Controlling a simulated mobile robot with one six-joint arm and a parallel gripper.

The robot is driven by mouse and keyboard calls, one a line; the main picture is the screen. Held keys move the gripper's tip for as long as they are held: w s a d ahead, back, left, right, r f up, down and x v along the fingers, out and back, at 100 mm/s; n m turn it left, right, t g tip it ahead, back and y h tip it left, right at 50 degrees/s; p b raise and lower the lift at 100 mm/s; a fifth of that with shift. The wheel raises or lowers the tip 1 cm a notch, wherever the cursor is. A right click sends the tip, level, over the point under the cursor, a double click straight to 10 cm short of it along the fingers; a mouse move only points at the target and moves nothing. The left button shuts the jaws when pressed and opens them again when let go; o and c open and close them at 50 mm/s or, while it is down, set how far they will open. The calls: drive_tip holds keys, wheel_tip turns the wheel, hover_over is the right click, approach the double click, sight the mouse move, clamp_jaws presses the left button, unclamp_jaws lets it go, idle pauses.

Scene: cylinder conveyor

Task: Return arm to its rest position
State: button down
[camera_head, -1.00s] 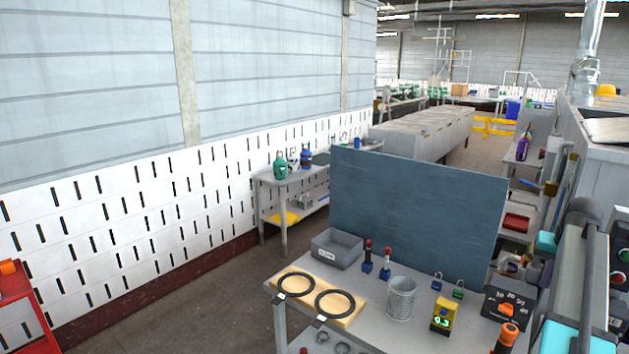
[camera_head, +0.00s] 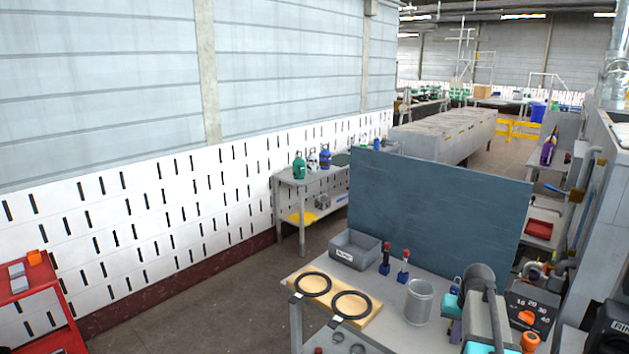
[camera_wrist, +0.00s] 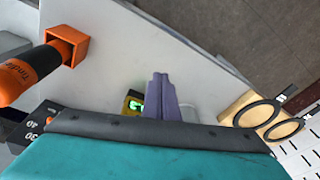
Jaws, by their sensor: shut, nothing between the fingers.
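My arm (camera_head: 476,288), grey with teal parts, stands over the right side of the workbench (camera_head: 290,277) in the head view. It hides part of the bench top. In the wrist view my gripper (camera_wrist: 161,78) shows as two purple fingers pressed together, with nothing between them. The teal gripper body (camera_wrist: 150,160) fills the bottom of that view. The fingers are above the bench and I see no contact with anything on it.
The bench holds a grey bin (camera_head: 355,249), two red-topped tools, a metal cup (camera_head: 418,302) and a wooden board (camera_head: 367,313) with two black rings. A yellow meter (camera_wrist: 133,103) and an orange-handled tool (camera_wrist: 30,75) are near my gripper. A blue-grey panel (camera_head: 435,205) stands behind.

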drive_tip(key=s+a+f+n+g, duration=0.1)
drive_tip(key=s+a+f+n, duration=0.1)
drive_tip(key=s+a+f, duration=0.5)
drive_tip(key=s+a+f+n, duration=0.1)
drive_tip(key=a+f, duration=0.4)
drive_tip(key=a, duration=0.6)
drive_tip(key=s+a+f+n+g, duration=0.15)
drive_tip(key=s+a+f, duration=0.3)
drive_tip(key=a, duration=0.55)
drive_tip(key=s+f+g+b, duration=0.2)
drive_tip(key=s+f+b, duration=0.4)
drive_tip(key=s+f, duration=0.6)
drive_tip(key=s+f+g+b, duration=0.3)
drive_tip(key=s+f+b, duration=0.4)
drive_tip(key=s+f, duration=0.6)
wheel_tip(320, 180, down, 7)
drive_tip(key=shift+f, duration=0.15)
drive_tip(key=shift+d, duration=0.2)
